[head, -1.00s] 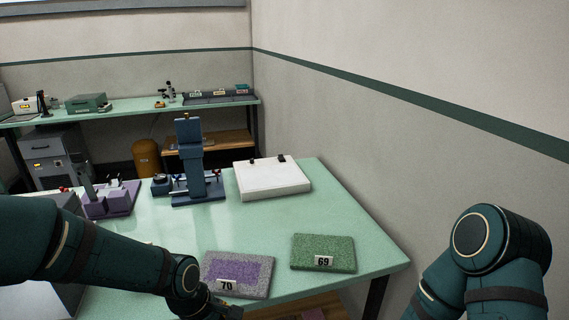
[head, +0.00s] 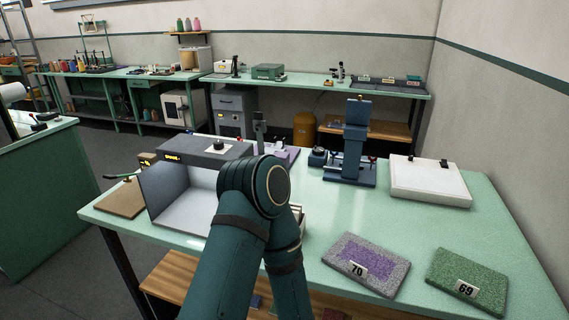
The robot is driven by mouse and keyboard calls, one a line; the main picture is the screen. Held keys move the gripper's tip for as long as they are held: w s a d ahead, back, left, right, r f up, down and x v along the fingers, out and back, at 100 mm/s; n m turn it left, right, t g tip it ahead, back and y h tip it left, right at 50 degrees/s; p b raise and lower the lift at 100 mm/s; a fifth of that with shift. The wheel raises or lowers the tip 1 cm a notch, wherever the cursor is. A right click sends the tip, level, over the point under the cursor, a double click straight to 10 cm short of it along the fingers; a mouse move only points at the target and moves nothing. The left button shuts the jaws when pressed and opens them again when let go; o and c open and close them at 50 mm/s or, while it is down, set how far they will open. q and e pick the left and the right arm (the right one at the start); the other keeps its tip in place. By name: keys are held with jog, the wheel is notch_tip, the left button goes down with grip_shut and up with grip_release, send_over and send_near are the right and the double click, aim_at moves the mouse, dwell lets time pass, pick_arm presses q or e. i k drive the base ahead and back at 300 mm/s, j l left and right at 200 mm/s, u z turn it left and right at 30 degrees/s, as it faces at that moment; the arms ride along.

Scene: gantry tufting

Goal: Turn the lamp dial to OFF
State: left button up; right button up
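A grey box with an open, pale-lined front (head: 190,190) stands on the left part of the green table. On its top a black knob (head: 219,145) sits on a white plate; it looks like the lamp dial. Its pointer and markings are too small to read. A small yellow-lettered label (head: 172,156) is on the box's upper front edge. One of my arms, seemingly the left, rises in front of the box with its bent elbow and hides the box's right part. Neither gripper shows.
Carpet samples 70 (head: 340,262) and 69 (head: 440,275) lie at the front right. A blue stand (head: 355,145) and a white box (head: 430,183) stand behind them. A brown board (head: 122,199) lies left of the grey box. The table's middle is clear.

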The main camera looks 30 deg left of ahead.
aim_at(218, 145)
jog(key=u, duration=1.65)
jog(key=i+j, duration=0.3)
jog(key=i+j+z, duration=0.1)
jog(key=j+z, duration=0.15)
jog(key=z, duration=0.2)
jog(key=i+j+z, duration=0.1)
jog(key=j+z, duration=0.15)
jog(key=z, duration=0.2)
